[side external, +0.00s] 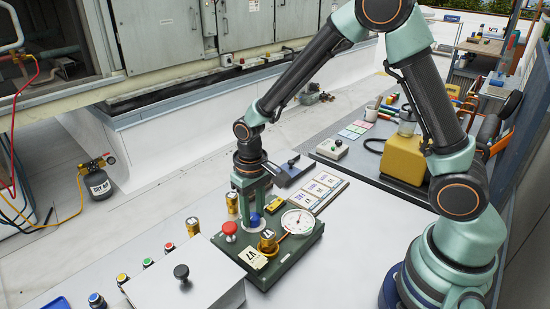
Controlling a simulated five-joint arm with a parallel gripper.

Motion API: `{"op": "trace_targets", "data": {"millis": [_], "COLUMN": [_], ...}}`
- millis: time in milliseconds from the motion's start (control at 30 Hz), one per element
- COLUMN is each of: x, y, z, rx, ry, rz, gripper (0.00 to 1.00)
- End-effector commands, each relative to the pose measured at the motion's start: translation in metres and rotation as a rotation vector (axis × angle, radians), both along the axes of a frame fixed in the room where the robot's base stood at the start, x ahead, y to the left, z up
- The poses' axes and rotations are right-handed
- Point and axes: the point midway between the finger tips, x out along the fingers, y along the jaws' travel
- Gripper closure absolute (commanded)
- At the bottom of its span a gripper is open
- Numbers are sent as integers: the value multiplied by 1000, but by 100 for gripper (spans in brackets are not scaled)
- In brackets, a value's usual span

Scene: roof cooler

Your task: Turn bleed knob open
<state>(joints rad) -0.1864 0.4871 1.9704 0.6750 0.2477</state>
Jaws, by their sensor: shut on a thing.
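A dark green panel box (310,243) sits on the pale bench. On it are a red mushroom-shaped knob (230,229), a blue knob (255,219), a brass fitting (267,241) and a round white dial gauge (298,221). My gripper (250,217) points down over the box's back left part, its fingers shut on the blue knob. The fingers hide part of the knob. Which knob is the bleed knob, and how far it is turned, I cannot tell.
A pale box with a black knob (181,272) is at front left, near several coloured buttons (148,262). Printed cards (323,184) lie behind. A yellow can (402,157) stands on the dark mat at right.

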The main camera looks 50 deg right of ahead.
Motion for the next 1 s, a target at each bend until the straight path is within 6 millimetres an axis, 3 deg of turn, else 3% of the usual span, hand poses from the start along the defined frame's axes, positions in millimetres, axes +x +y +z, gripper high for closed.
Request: {"op": "trace_targets", "data": {"millis": [567, 600, 667, 1000], "x": [3, 3, 2, 1], "y": [-3, -3, -3, -2], "z": [1, 1, 1, 1], "rx": [2, 2, 2, 1], "ry": [-9, -8, -8, -4], "rz": [-43, -43, -42, -37], "gripper": [100, 54, 32, 32]}}
